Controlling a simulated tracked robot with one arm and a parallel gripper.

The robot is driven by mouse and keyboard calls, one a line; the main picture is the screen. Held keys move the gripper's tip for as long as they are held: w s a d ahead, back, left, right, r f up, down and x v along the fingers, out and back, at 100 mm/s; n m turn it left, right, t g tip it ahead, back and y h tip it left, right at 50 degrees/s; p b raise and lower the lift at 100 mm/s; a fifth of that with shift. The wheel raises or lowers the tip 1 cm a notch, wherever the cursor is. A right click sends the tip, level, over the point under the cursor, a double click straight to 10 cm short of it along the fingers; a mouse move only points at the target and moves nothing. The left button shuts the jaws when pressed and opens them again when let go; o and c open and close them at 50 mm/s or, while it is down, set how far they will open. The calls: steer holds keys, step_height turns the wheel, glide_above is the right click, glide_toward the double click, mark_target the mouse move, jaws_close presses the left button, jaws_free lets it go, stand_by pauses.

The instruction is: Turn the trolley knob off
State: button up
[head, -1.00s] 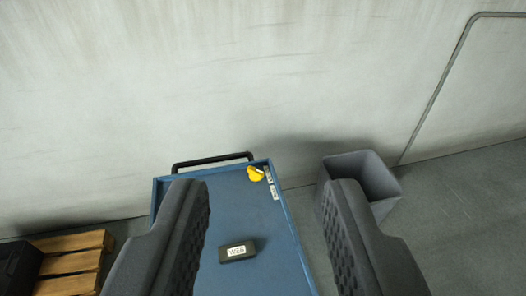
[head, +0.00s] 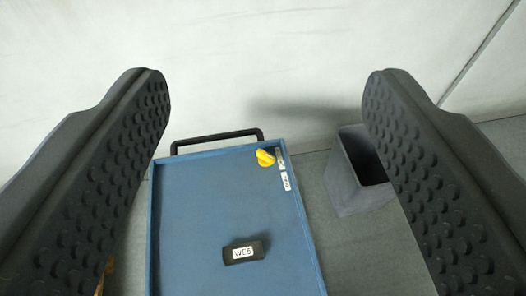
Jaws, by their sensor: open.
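The yellow knob (head: 265,158) sits at the far right corner of the blue trolley (head: 200,210). Two small white labels (head: 286,181) lie along the trolley's right edge beside the knob; their text is too small to read. My gripper (head: 265,85) is open and empty, its two dark studded fingers spread wide on either side of the picture. The knob shows in the gap between the fingers, beyond them and apart from them.
A black block (head: 244,252) labelled WE6 lies on the trolley top. A black handle (head: 217,139) runs along the trolley's far end. A grey open bin (head: 352,185) stands on the floor to the right, partly behind my right finger. A pale wall (head: 260,50) rises behind.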

steer(key=w+f+m+g+h+p, duration=0.15)
steer(key=w+f+g+p, duration=0.35)
steer(key=w, duration=0.6)
steer(key=m+g+p, duration=0.5)
steer(key=g+p, duration=0.2)
steer(key=p, duration=0.2)
glide_above(265, 155)
steer(key=s+a, duration=0.3)
steer(key=s, duration=0.2)
step_height(265, 155, down, 33)
steer(key=shift+h, duration=0.45)
steer(key=x, duration=0.4)
steer(key=b+x, duration=0.1)
steer(key=x, duration=0.4)
steer(key=w+b+x, duration=0.1)
steer(key=x, duration=0.3)
steer(key=shift+d, duration=0.1)
